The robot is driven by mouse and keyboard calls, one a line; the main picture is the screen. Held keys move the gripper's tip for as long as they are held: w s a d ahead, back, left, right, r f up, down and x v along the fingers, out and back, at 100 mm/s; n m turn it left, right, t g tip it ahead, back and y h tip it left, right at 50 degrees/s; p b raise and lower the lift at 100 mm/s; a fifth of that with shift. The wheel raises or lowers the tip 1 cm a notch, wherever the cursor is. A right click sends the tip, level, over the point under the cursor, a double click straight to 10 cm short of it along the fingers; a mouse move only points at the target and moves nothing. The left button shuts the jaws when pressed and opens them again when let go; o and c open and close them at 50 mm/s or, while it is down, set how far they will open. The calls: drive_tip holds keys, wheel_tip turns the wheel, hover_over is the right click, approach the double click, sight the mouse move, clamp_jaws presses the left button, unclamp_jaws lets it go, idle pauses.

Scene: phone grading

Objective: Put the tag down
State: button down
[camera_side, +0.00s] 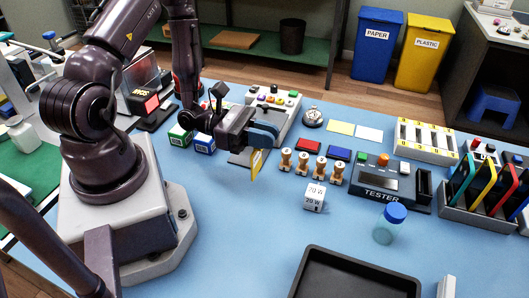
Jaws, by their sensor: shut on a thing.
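My gripper (266,141) is shut on a small yellow tag (256,164). The tag hangs tilted below the fingertips, its lower end just above or at the blue table (225,235); I cannot tell whether it touches. A grey flat piece (238,158) lies behind the tag, partly hidden by the gripper.
Wooden stamps (303,164) stand just right of the tag, near red and blue pads (309,146). Green and blue boxes (180,137) are at left. A tester (380,195), white block (314,197), blue-capped jar (390,225) and black tray (350,262) lie right. The front middle is clear.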

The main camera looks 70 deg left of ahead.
sight(256, 154)
drive_tip(key=shift+f, duration=1.95)
drive_tip(key=c, duration=1.1)
unclamp_jaws()
drive_tip(key=shift+f, duration=0.1)
